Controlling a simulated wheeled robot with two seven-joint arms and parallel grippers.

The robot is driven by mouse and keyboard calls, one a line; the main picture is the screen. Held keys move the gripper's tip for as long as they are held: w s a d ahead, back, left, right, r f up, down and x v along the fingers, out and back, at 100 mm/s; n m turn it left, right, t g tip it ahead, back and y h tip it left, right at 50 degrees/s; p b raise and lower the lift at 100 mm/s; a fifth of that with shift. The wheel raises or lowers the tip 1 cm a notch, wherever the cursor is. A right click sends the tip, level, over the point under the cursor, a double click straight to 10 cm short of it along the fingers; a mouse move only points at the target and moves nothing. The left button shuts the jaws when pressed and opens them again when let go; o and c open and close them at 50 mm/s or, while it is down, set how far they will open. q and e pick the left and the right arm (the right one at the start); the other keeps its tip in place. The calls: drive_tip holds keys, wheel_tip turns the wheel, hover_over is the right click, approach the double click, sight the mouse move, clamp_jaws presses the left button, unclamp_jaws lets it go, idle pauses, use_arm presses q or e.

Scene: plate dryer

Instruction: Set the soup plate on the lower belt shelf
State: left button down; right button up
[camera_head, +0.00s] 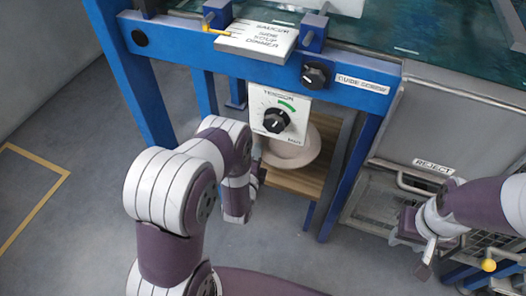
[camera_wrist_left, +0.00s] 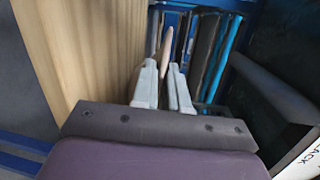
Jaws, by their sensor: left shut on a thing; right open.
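The soup plate (camera_head: 292,152), pale pinkish, shows in the head view under the blue frame, partly hidden behind the white tension panel. Its thin edge (camera_wrist_left: 166,48) stands between my left fingers in the left wrist view. My left gripper (camera_wrist_left: 165,80) is shut on that edge; in the head view it is mostly hidden beside the panel. The lower belt shelf (camera_head: 302,185), wooden, lies below the plate in the head view; its boards (camera_wrist_left: 75,50) fill the left of the wrist view. I cannot tell whether plate and shelf touch. My right gripper (camera_head: 425,250) is open and empty at the right.
The blue frame (camera_head: 165,40) with the tension panel (camera_head: 277,118) and guide screw knob (camera_head: 315,75) overhangs the shelf. Blue posts (camera_head: 350,180) flank it. A grey reject bin (camera_head: 430,120) and wire racks stand right. Floor is clear at left.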

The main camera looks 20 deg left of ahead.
sight(261, 139)
use_arm(q)
drive_tip(key=w, duration=0.2)
drive_tip(key=w+b, duration=0.1)
drive_tip(key=w, duration=0.1)
drive_tip(key=shift+a, duration=0.25)
drive_tip(key=f+b, duration=0.1)
drive_tip(key=f, duration=0.1)
drive_tip(key=w+f+b, duration=0.1)
drive_tip(key=b, duration=0.1)
drive_tip(key=shift+w+a+f, duration=0.1)
drive_tip(key=shift+f, duration=0.25)
drive_tip(key=shift+r, duration=0.15)
drive_tip(key=c, duration=1.5)
unclamp_jaws()
drive_tip(key=shift+f, duration=0.25)
drive_tip(key=o, duration=0.4)
drive_tip(key=shift+c, duration=0.2)
drive_tip(key=shift+r, duration=0.15)
